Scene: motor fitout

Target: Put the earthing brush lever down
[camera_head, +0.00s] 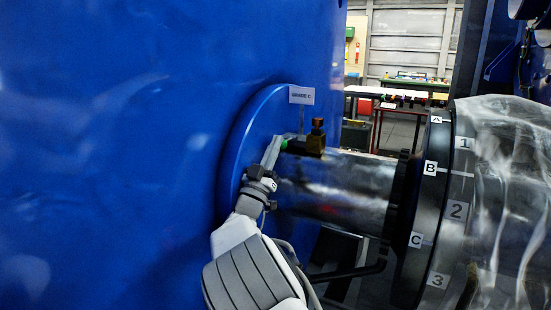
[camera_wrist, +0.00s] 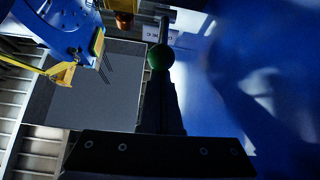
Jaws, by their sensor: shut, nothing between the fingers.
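The earthing brush lever shows in the head view as a thin grey rod with a green knob (camera_head: 284,143), beside a brass-coloured block (camera_head: 316,135) on top of the steel shaft. My gripper (camera_head: 274,146) reaches up from below, its fingertips close to the knob. In the wrist view the round green knob (camera_wrist: 159,57) sits just past the tip of my dark fingers (camera_wrist: 161,82), with the grey rod running on beyond it. The fingers are shut with nothing between them. I cannot tell whether they touch the knob.
A big blue housing (camera_head: 130,130) fills the left, with a "GRADE C" label (camera_head: 302,95) near the shaft (camera_head: 345,185). A dark flange (camera_head: 425,220) lettered A, B, C and a plastic-wrapped, numbered part (camera_head: 505,200) stand right. A workbench (camera_head: 400,93) is in the background.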

